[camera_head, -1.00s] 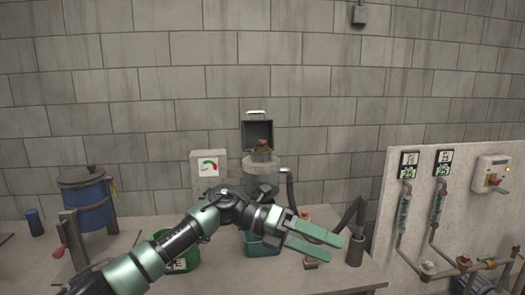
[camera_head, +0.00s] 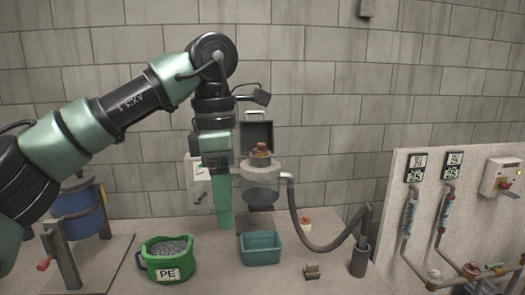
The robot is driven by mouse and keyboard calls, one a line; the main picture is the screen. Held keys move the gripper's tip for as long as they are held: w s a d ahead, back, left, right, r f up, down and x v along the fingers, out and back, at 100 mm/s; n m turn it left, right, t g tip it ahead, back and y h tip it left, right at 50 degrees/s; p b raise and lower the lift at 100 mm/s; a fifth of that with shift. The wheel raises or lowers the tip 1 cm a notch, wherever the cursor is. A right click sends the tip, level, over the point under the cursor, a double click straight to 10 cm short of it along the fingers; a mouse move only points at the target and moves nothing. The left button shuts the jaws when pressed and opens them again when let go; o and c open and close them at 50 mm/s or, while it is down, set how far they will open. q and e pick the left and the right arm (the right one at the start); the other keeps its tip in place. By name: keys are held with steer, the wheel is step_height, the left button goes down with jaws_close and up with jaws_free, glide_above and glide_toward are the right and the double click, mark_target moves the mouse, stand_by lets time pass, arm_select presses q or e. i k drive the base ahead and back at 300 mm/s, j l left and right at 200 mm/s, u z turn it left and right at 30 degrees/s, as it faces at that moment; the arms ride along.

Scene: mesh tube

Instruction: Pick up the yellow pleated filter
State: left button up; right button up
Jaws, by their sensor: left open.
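I cannot make out a clearly yellow pleated filter. A small orange-brown item (camera_head: 261,150) sits in the top of the grey machine (camera_head: 262,171), under its raised lid (camera_head: 257,134); it is too small to tell whether it is the filter. My left gripper (camera_head: 224,222) points straight down, left of the machine and above the table between the green tub and the teal bin. Its fingers are seen edge-on, open, with nothing visible in them. My right gripper is not in view.
The green tub (camera_head: 168,273) marked PE holds grey pellets. An empty teal bin (camera_head: 261,258) stands beside it. A grey hose (camera_head: 308,238) loops to a dark cylinder (camera_head: 359,258). A small brown block (camera_head: 312,272) lies in front. A pipe panel (camera_head: 430,185) stands at right.

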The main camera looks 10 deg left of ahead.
mark_target(261, 152)
steer(key=i, duration=1.7)
